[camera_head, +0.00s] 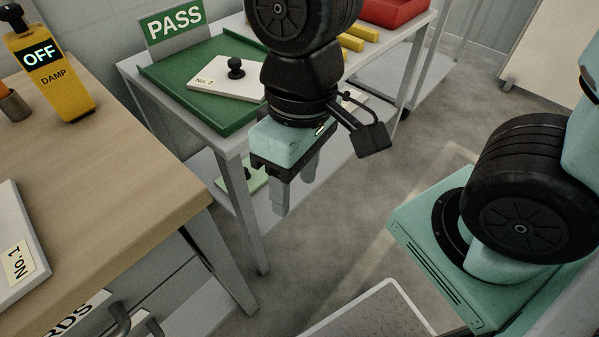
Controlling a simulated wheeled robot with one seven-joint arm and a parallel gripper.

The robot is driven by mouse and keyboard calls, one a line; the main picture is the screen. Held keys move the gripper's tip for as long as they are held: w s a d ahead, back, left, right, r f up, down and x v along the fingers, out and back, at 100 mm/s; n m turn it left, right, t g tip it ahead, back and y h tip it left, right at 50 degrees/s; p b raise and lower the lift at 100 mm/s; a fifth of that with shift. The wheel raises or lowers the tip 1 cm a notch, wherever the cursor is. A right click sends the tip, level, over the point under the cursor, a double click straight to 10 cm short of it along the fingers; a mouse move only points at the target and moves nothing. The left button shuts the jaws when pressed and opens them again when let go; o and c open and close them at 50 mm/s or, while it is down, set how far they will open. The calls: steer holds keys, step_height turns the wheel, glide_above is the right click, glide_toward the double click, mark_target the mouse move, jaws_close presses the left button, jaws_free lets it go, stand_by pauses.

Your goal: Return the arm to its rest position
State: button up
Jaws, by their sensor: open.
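My gripper (296,188) hangs from my black and mint-green arm near the middle of the picture. Its fingers point down and are open. Nothing shows between them. The gripper is in front of the white table that bears a green tray (168,88), and it hides the tray's near right corner. It appears apart from the table, though the exact gap cannot be told. A white plate (222,82) marked "No. 2" with a black knob lies in the tray.
A wooden bench (120,160) at left bears a yellow device (48,72) reading "OFF" and a plate (15,240) marked "No. 1". A green PASS sign (174,24), yellow bars (352,42) and a red bin (392,10) stand behind. Open floor (420,150) lies to the right.

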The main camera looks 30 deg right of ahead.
steer(key=shift+d+r+n+t+h, duration=0.1)
steer(key=shift+d+n+t+h, duration=0.1)
steer(key=shift+n, duration=0.3)
steer(key=shift+d+r+n+t+h, duration=0.1)
steer(key=shift+n+t, duration=0.1)
steer(key=shift+n, duration=0.3)
step_height(320, 180, up, 13)
steer(key=p, duration=1.3)
